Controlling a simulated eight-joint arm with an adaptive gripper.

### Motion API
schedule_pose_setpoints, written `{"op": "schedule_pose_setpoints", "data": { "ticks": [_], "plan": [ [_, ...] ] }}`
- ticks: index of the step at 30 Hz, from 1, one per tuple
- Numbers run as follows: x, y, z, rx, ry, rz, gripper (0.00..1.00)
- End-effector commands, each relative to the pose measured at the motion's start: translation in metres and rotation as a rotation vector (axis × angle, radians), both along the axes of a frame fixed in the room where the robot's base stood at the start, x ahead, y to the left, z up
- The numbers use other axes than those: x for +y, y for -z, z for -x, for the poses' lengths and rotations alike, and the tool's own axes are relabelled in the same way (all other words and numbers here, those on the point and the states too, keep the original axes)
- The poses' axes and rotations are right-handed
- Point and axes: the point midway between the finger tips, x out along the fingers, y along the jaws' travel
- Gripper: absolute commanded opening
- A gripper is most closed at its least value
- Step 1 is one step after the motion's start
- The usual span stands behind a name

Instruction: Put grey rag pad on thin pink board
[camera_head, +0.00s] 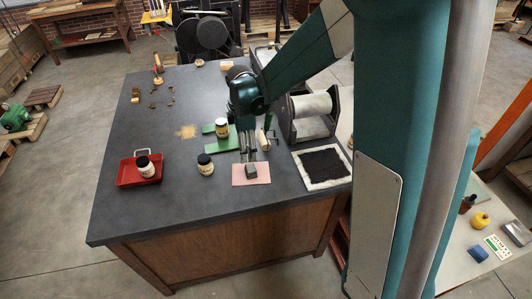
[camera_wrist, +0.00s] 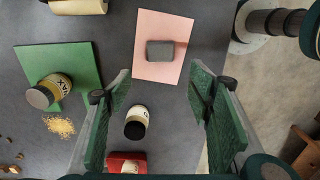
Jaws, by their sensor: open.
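The grey rag pad (camera_head: 251,171) is a small dark grey block. It lies flat near the middle of the thin pink board (camera_head: 238,181), which rests on the dark table. The wrist view also shows the pad (camera_wrist: 160,51) with bare pink board (camera_wrist: 158,22) around it. My gripper (camera_head: 249,158) is over the table close to the board's far edge in the head view. In the wrist view, its green fingers (camera_wrist: 160,82) are wide apart with nothing between them, and the pad is clear of both.
A green board (camera_head: 210,128) carries a jar (camera_head: 221,127). Another jar (camera_head: 205,164) stands left of the pink board. A red tray (camera_head: 126,172) holds a jar. A white-edged black pad (camera_head: 322,183) and a roller press (camera_head: 312,104) are on the right. The front table edge is clear.

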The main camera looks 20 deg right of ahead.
Motion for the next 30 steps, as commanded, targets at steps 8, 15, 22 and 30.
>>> {"op": "schedule_pose_setpoints", "data": {
  "ticks": [8,15,22,30],
  "plan": [
    [-0.008,-0.023,0.013,-0.033,0.085,-0.006,0.52],
    [-0.021,-0.057,0.036,-0.088,0.231,-0.022,0.52],
    [-0.033,-0.088,0.061,-0.144,0.38,-0.046,0.52],
    [-0.046,-0.119,0.092,-0.207,0.554,-0.083,0.52]
  ]
}}
